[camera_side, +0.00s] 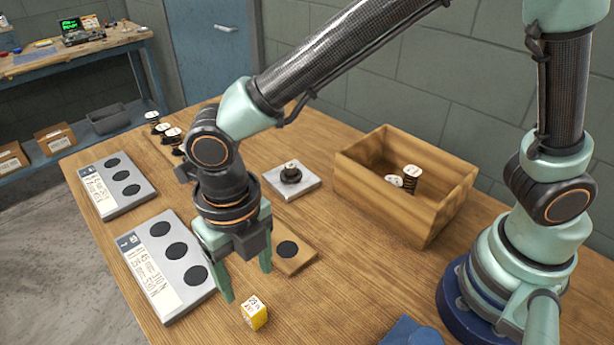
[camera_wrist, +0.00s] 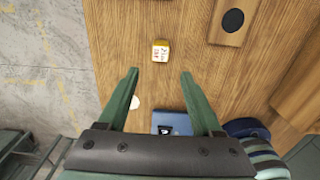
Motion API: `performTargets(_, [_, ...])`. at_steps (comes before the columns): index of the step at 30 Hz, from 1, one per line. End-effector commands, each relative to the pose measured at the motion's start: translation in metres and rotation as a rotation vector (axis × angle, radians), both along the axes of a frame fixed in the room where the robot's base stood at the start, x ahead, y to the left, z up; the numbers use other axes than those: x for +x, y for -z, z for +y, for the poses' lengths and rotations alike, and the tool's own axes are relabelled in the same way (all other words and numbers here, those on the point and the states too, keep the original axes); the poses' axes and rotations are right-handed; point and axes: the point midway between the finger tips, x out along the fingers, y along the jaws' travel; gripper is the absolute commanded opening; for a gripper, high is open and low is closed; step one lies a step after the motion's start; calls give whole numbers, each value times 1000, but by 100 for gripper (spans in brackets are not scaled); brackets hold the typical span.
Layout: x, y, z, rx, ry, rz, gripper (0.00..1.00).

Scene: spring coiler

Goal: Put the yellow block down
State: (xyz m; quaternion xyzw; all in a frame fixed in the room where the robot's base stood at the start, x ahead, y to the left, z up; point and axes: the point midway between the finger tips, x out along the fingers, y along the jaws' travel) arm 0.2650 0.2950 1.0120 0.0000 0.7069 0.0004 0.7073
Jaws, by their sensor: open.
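The yellow block (camera_side: 254,312) has a white printed top and sits on the wooden table near its front edge. In the wrist view the block (camera_wrist: 160,51) lies ahead of the fingertips, apart from them. My gripper (camera_side: 247,283) points down with its two green fingers spread. In the wrist view my gripper (camera_wrist: 159,72) has nothing between its fingers. In the side view the block appears just below and in front of the fingers.
A wooden plate with a black disc (camera_side: 286,249) lies behind my gripper. Grey trays with black discs (camera_side: 178,268) (camera_side: 117,187) are at left. A wooden box (camera_side: 405,214) holding small parts stands at right. A white pad (camera_side: 304,186) bears a dark part.

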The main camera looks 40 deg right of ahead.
Motion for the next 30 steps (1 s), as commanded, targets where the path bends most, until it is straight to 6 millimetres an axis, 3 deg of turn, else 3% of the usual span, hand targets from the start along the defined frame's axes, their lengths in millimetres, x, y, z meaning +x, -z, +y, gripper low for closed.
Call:
performTargets(5, [7, -15, -10, 14, 105, -12, 67])
performTargets(8, [20, -31, -32, 44, 329, -35, 67])
performTargets(12, [40, -60, -80, 115, 796, -71, 67])
performTargets(18, [51, -93, -152, 248, 1497, -102, 67])
performTargets(24, [45, -116, -220, 425, 2183, -99, 67])
performTargets(30, [30, -126, -272, 629, 2746, -54, 67])
